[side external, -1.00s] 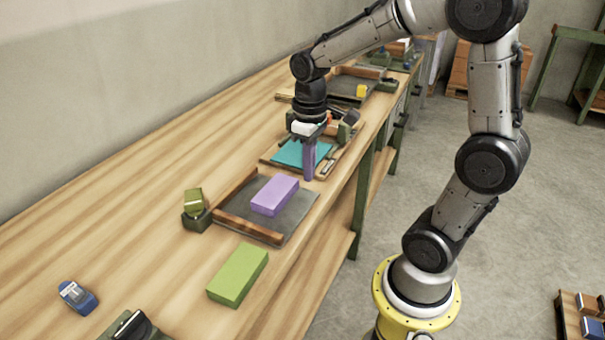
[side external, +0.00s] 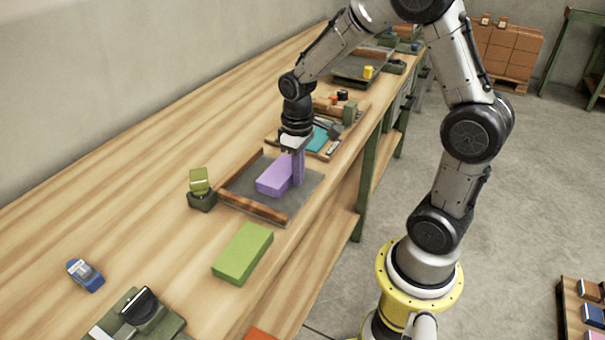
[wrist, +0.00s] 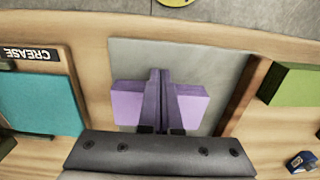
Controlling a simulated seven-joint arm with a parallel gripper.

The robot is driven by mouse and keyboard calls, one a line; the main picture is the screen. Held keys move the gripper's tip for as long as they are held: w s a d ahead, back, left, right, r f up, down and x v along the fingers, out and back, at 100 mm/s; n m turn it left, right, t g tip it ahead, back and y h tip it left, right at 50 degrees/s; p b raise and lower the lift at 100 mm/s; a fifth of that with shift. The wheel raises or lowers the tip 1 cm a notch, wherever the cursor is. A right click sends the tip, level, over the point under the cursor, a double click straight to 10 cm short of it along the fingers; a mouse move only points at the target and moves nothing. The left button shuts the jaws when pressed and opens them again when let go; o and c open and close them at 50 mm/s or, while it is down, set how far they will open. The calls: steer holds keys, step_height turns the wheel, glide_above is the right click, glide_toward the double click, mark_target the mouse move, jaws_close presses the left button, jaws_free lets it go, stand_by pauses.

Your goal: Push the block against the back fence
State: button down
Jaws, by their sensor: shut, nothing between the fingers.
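The purple block (side external: 272,177) lies flat on a grey plate (side external: 237,187) with wooden fences along two edges. One fence (side external: 241,167) runs along the wall side and the other (side external: 251,206) along the near side. Bare plate shows between the block and both fences. My gripper (side external: 298,183) is shut and empty, pointing down at the block's bench-front side. In the wrist view the shut fingers (wrist: 160,98) stand before the block (wrist: 192,105), which shows on both sides of them. I cannot tell whether they touch it. The wall-side fence is hidden there.
A green block (side external: 243,253) lies on the bench just outside the near fence. A green stamp-like tool (side external: 200,189) stands left of the plate. A teal sheet (side external: 318,138) lies on a tray beyond it. The bench (side external: 130,200) towards the wall is clear.

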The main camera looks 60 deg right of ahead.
mark_target(271, 166)
steer(key=w, duration=0.7)
steer(key=shift+w, duration=0.3)
